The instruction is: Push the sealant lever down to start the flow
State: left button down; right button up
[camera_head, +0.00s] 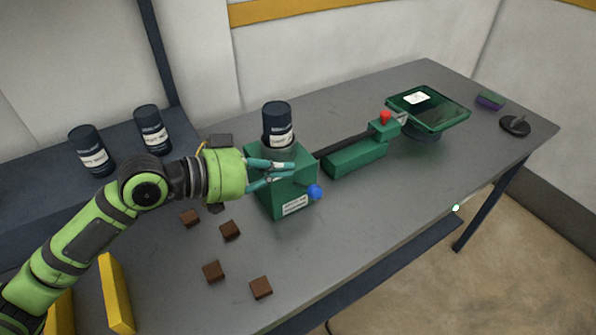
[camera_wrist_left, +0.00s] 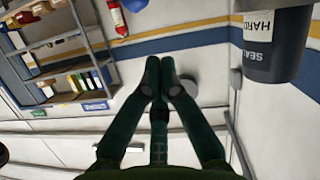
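A green dispenser box (camera_head: 273,201) stands on the grey table with a dark labelled canister (camera_head: 277,121) upright on top. A blue ball knob (camera_head: 315,192), seemingly the lever's end, sticks out at the box's right front; the lever's arm is mostly hidden. My left gripper (camera_head: 295,170) is in front of the box's upper part, left of and a little above the blue knob. In the left wrist view its fingertips (camera_wrist_left: 161,75) are together with nothing between them. A dark canister (camera_wrist_left: 272,45) with a partly readable label shows at upper right there. My right gripper is not in view.
A green block unit (camera_head: 355,160) with a red knob (camera_head: 385,117) and a green tray (camera_head: 440,112) lie to the right. Several brown blocks (camera_head: 230,230) lie near the front left. Two more canisters (camera_head: 152,130) stand behind my arm. The table's right front is clear.

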aim_at(305, 187)
pick_arm(q)
jog(key=shift+w+d+f+p, duration=0.25)
jog(key=shift+d+f, duration=0.3)
jog(key=shift+f, duration=0.15)
jog(key=shift+w+d+f+p, duration=0.1)
jog(key=shift+d+f+p, duration=0.1)
jog(key=shift+d+f, duration=0.4)
jog(key=shift+w+d+f+p, duration=0.25)
jog(key=shift+d+f, duration=0.2)
jog(key=shift+f, duration=0.3)
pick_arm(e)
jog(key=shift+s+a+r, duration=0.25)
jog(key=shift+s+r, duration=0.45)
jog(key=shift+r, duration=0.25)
pick_arm(q)
jog(key=shift+f, duration=0.1)
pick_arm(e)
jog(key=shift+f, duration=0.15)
pick_arm(q)
jog(key=shift+s, duration=0.15)
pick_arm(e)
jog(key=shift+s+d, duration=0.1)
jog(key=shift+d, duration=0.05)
pick_arm(q)
jog(key=shift+s+d+f+m+b, duration=0.2)
jog(key=shift+m+b, duration=0.15)
jog(key=shift+m, duration=0.05)
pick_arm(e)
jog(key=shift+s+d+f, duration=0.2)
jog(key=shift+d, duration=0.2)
